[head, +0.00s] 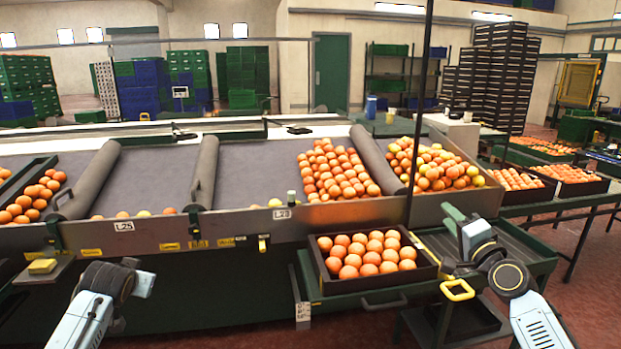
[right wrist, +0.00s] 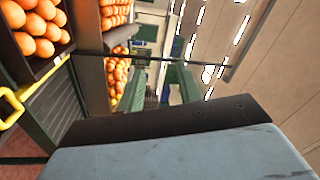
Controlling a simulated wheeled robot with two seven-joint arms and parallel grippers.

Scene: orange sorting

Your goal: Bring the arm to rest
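My right arm reaches in from the lower right of the head view. Its gripper (head: 449,238) is beside the right end of the crate of oranges, above the green side shelf. In the right wrist view the two green fingers of this gripper (right wrist: 158,84) stand apart with nothing between them. My left arm (head: 104,285) shows at the lower left, bent in front of the machine. Its fingers cannot be seen.
A dark crate (head: 427,272) full of oranges sits on the green shelf at the machine's front. A yellow handle (head: 457,290) stands close below my right gripper. The sorting machine (head: 150,234) spans the front, with oranges in its lanes. A thin dark post (head: 419,110) rises nearby.

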